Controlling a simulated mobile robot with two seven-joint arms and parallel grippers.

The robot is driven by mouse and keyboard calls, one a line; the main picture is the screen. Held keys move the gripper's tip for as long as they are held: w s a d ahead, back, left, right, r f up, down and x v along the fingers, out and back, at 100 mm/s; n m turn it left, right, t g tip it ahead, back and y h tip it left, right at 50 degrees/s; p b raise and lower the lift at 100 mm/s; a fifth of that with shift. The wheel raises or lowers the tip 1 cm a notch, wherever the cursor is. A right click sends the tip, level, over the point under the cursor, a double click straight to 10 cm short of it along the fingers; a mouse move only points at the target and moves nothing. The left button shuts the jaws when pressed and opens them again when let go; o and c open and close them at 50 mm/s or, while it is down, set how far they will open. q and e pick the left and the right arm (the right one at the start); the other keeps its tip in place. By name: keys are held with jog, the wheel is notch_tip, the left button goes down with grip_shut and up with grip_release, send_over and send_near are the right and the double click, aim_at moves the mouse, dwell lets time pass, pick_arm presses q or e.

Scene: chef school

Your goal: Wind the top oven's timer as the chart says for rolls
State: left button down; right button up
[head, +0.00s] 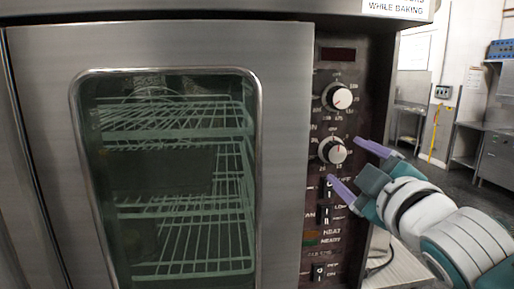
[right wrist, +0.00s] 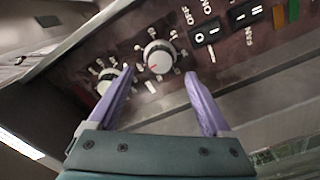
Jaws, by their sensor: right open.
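The oven's control panel (head: 322,215) has two white round knobs on dark bases, each ringed by a printed scale. My right gripper (head: 345,161), with purple fingers, is open beside the lower knob. In the right wrist view the lower knob (right wrist: 158,57) lies just beyond and between the open fingertips (right wrist: 158,74), apart from them. The upper knob (right wrist: 107,82) is partly behind the left finger. The scale figures are too small to read surely. No readable rolls chart shows.
The glass oven door (head: 165,180) is shut, with wire racks inside. Black rocker switches (head: 325,215) sit below the knobs. A sign (head: 397,8) ending "while baking" is above. Open floor and steel counters (head: 496,155) lie to the right.

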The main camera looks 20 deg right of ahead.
aim_at(336, 154)
jog(key=shift+x, duration=2.7)
grip_shut()
